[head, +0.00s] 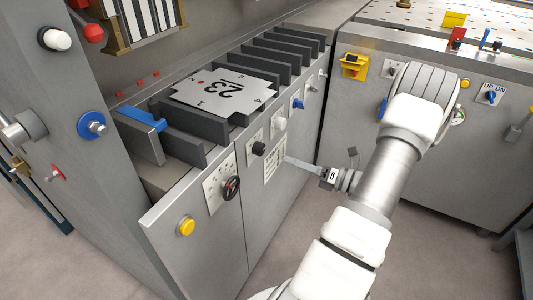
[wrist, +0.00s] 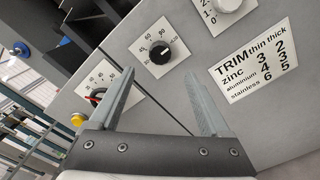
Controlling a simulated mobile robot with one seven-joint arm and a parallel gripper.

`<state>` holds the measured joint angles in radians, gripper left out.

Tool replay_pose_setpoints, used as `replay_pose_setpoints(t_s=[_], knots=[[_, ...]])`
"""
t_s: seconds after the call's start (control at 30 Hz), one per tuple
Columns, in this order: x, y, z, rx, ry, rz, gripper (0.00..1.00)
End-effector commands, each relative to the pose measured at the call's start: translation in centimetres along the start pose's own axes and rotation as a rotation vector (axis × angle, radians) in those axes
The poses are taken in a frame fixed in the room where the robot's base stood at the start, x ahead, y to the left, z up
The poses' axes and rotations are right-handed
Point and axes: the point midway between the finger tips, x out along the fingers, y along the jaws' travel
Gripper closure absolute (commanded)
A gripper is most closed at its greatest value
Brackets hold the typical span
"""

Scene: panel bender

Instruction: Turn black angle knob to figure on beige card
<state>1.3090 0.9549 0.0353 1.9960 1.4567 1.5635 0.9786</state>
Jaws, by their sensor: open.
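The black angle knob (wrist: 160,52) sits on a white dial plate with printed figures on the grey cabinet front. It also shows in the head view (head: 259,148). In the head view my gripper (head: 288,160) reaches toward the cabinet front, just right of the knob. A pale card (wrist: 256,64) headed TRIM, with zinc, aluminium and stainless rows, is right of the knob. I cannot tell a clearly beige card.
Another black knob with red (head: 231,188) is on a dial to the lower left. A yellow button (head: 187,226) is below it. White knobs (head: 280,123) and a blue knob (head: 298,104) continue along the front.

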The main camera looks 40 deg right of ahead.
Motion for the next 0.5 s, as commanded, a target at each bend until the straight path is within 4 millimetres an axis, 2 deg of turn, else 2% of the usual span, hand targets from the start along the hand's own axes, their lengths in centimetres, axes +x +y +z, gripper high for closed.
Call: replay_pose_setpoints(t_s=[0.03,0.2,0.4,0.5], knots=[[1.2,0.0,-0.2,0.001,0.002,0.004,0.19],[4.9,-0.1,-0.2,-0.001,0.003,0.004,0.19],[8.1,-0.1,-0.1,-0.002,0.001,0.002,0.19],[9.1,0.0,-0.1,-0.001,0.001,0.001,0.19]])
